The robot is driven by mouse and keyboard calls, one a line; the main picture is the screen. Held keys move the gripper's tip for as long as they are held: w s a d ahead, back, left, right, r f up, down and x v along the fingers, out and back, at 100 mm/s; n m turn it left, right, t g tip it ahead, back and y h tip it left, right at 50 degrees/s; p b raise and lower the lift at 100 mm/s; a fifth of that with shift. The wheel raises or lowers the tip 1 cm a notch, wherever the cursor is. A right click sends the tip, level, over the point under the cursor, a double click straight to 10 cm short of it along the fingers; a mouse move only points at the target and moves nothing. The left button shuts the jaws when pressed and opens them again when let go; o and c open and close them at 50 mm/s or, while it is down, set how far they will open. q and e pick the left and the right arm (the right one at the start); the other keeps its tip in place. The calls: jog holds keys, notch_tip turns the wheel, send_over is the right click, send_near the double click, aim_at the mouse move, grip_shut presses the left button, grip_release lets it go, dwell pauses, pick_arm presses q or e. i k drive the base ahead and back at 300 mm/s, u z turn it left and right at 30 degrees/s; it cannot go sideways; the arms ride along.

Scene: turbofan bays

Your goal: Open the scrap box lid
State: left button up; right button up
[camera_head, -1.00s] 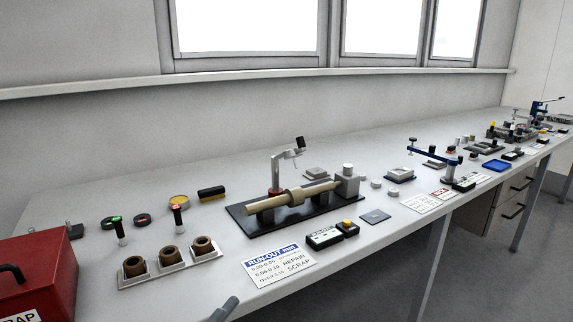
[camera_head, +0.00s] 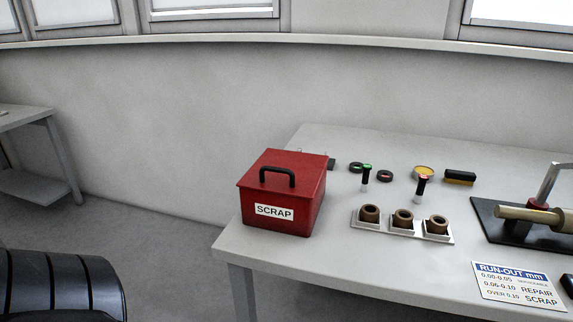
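The scrap box (camera_head: 300,214) is a red box with a white SCRAP label on its front. It stands at the left end of the grey bench. Its red lid (camera_head: 310,165) is shut, and a black handle (camera_head: 278,172) arches up from the lid's top. Neither gripper shows in the head view. A dark ribbed shape at the lower left looks like part of my own arm, well to the left of the box and apart from it.
A shaft fixture (camera_head: 515,232) is farther right. Another table (camera_head: 40,122) stands at far left, with open floor between.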

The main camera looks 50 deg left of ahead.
aim_at(287, 162)
jog(key=u, duration=1.4)
